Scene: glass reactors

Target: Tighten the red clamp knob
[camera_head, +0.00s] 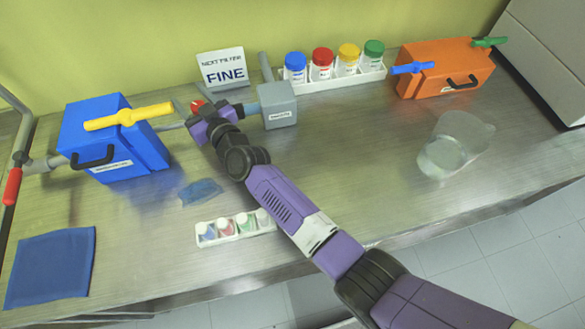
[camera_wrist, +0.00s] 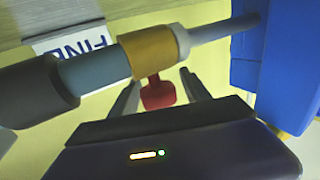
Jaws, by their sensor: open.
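The red clamp knob (camera_wrist: 157,92) hangs from a brass-coloured clamp collar (camera_wrist: 152,54) on a blue-grey pipe (camera_wrist: 95,70) in the wrist view. My gripper (camera_wrist: 160,88) is open, with one finger on each side of the knob and a visible gap to each. In the head view my gripper (camera_head: 204,110) is at the pipe between the blue box and the grey box. A small red part, which looks like the knob, shows at its tip (camera_head: 197,105). The collar is mostly hidden there by my gripper.
A blue box (camera_head: 135,150) with a yellow handle stands close on the left, and a grey box (camera_head: 278,106) on the right. A "FINE" sign (camera_head: 222,66) stands behind.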

